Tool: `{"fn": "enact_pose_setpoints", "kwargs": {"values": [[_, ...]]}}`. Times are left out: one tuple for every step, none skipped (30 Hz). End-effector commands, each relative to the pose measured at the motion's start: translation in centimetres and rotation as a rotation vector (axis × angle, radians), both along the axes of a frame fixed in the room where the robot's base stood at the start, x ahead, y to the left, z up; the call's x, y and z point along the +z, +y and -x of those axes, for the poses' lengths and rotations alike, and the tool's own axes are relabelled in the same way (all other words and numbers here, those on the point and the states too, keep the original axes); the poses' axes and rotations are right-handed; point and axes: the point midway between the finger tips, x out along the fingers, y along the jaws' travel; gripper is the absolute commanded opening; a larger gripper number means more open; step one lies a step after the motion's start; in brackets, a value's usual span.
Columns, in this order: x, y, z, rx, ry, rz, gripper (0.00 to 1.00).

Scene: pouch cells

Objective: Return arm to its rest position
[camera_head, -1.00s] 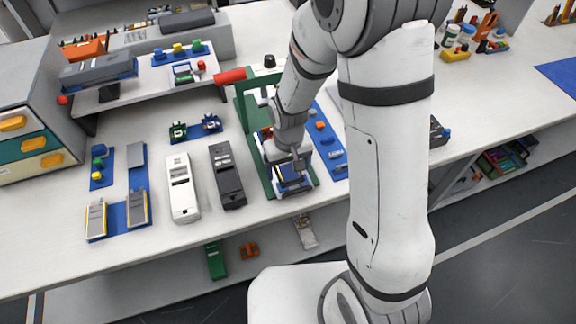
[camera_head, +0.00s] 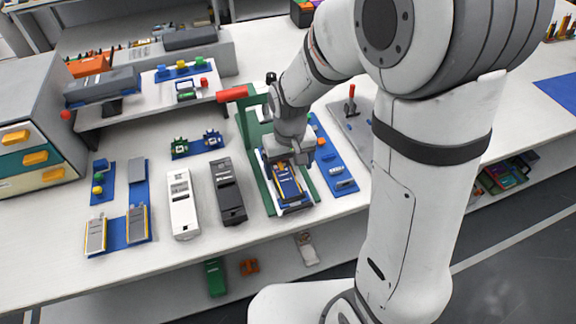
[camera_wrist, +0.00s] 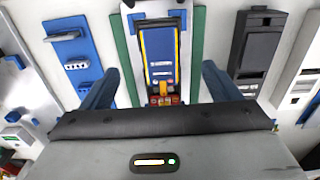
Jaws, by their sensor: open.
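My gripper (camera_head: 292,158) hangs above the green press fixture (camera_head: 307,183) on the workbench. In the wrist view my gripper (camera_wrist: 159,70) is open, its two blue fingers spread wide with nothing held between them. A blue-and-yellow pouch-cell device (camera_head: 287,180) lies in the fixture below the gripper; it also shows in the wrist view (camera_wrist: 159,50) between and beyond the fingers. My arm reaches across the right of the head view and hides part of the bench.
A black device (camera_head: 227,190) and a white device (camera_head: 181,205) lie left of the fixture. A red handle (camera_head: 231,95) sticks out at the fixture's back. A blue tool strip (camera_head: 340,170) lies to its right. A raised shelf (camera_head: 130,113) stands behind.

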Motion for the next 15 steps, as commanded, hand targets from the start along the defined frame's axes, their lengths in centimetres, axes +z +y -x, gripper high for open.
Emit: {"fn": "enact_pose_setpoints", "kwargs": {"values": [[0.0, 0.0, 0.0, 0.000, 0.000, 0.000, 0.83], [0.0, 0.0, 0.0, 0.000, 0.000, 0.000, 0.83], [0.0, 0.0, 0.0, 0.000, 0.000, 0.000, 0.83], [0.0, 0.0, 0.0, 0.000, 0.000, 0.000, 0.83], [0.0, 0.0, 0.0, 0.000, 0.000, 0.000, 0.83], [0.0, 0.0, 0.0, 0.000, 0.000, 0.000, 0.83], [0.0, 0.0, 0.0, 0.000, 0.000, 0.000, 0.83], [0.0, 0.0, 0.0, 0.000, 0.000, 0.000, 0.83], [0.0, 0.0, 0.0, 0.000, 0.000, 0.000, 0.83], [0.0, 0.0, 0.0, 0.000, 0.000, 0.000, 0.83], [0.0, 0.0, 0.0, 0.000, 0.000, 0.000, 0.83], [0.1, -0.1, 0.0, -0.002, -0.002, -0.001, 0.83], [0.3, -0.2, 0.1, -0.004, -0.004, -0.001, 0.83], [0.6, -0.4, 0.1, -0.007, -0.008, -0.002, 0.83], [1.1, -0.7, 0.3, -0.014, -0.014, -0.004, 0.83]]}}
